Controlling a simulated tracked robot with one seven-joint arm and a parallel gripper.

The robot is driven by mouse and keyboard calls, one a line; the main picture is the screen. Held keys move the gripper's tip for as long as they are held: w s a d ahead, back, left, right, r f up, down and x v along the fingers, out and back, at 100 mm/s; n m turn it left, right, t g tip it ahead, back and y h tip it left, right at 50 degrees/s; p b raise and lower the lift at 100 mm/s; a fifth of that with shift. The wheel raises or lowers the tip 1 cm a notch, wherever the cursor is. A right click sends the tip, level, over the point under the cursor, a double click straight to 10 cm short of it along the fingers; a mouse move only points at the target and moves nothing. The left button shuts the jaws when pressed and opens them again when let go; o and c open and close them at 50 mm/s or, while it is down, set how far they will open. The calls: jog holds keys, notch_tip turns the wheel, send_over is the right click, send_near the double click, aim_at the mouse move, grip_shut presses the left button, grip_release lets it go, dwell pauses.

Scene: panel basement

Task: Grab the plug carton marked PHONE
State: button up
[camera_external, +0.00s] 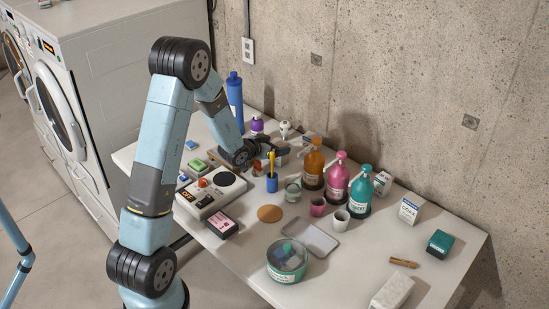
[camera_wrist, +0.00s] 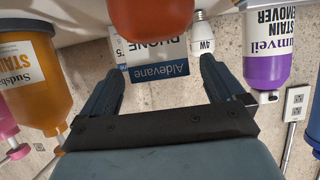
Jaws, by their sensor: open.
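The plug carton (camera_wrist: 158,62), white with a blue band reading "Aldevane" and the word PHONE, shows upside down in the wrist view. It appears between the two fingers and beyond them. My gripper (camera_wrist: 160,72) is open, with nothing held between its dark fingers. An orange-red rounded thing (camera_wrist: 148,18) covers part of the carton's face in the wrist view.
An orange bottle (camera_external: 313,165) stands right of my gripper, with pink (camera_external: 336,181) and teal (camera_external: 360,192) bottles beyond. A blue cup with a yellow item (camera_external: 271,181) stands in front.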

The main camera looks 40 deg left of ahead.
jog(key=shift+w+f, duration=1)
jog(key=shift+f, duration=0.2)
jog(key=shift+w+f, duration=0.1)
jog(key=shift+w, duration=0.3)
jog(key=shift+c, duration=0.4)
jog(key=c, duration=1)
